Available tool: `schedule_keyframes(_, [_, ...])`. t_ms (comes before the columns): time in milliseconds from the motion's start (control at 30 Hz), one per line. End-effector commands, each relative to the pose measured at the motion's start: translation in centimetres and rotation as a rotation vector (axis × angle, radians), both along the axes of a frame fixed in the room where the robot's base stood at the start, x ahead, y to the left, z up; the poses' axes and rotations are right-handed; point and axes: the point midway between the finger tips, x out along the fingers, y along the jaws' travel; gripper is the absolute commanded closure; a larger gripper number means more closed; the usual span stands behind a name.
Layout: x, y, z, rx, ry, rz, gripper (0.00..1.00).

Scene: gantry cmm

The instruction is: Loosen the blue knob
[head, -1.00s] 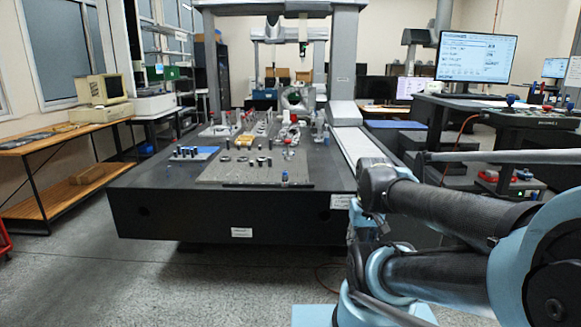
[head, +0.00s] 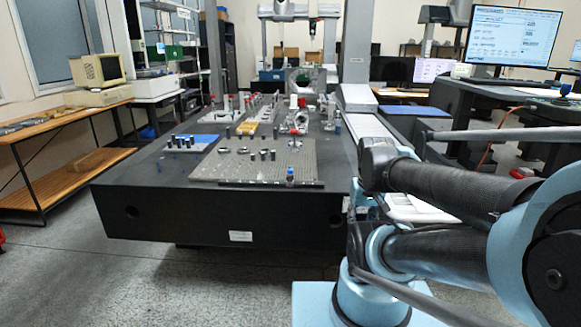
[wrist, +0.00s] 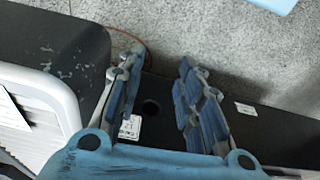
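The blue knob (head: 290,174) is a small upright piece with a blue top in the head view. It stands at the front edge of the grey perforated plate (head: 215,172) on the dark table. My gripper (wrist: 160,70) shows in the wrist view with its two fingers apart and nothing between them. It points at the dark side face of the table and the floor. The knob does not show in the wrist view. In the head view my arm is at the right, and I cannot make out the gripper there.
The dark table (head: 170,215) fills the middle, with several fixtures and dark pegs on top. A blue plate (head: 190,142) lies at its left. A wooden bench (head: 65,115) stands at the left. A monitor (head: 510,37) stands at the right.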

Motion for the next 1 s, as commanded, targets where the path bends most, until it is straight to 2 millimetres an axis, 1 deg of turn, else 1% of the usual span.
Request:
schedule_keyframes(67, [0.0, 0.0, 0.0, 0.000, 0.000, 0.000, 0.67])
schedule_keyframes(133, [0.0, 0.0, 0.0, 0.000, 0.000, 0.000, 0.59])
schedule_keyframes(200, [-0.7, 0.0, 0.7, 0.000, -0.010, -0.001, 0.59])
schedule_keyframes(233, [-0.6, 0.1, 0.9, 0.001, -0.010, -0.001, 0.59])
schedule_keyframes(367, [0.9, 0.5, 2.8, 0.007, -0.001, -0.010, 0.59])
schedule_keyframes(467, [2.7, 1.1, 5.1, 0.014, 0.012, -0.025, 0.59])
schedule_keyframes(600, [5.9, 2.3, 8.5, 0.022, 0.032, -0.048, 0.59])
schedule_keyframes(700, [8.3, 3.4, 10.7, 0.027, 0.048, -0.065, 0.59])
schedule_keyframes(867, [12.3, 5.4, 13.9, 0.033, 0.071, -0.090, 0.59])
schedule_keyframes(1000, [15.9, 7.6, 16.2, 0.036, 0.093, -0.113, 0.59])
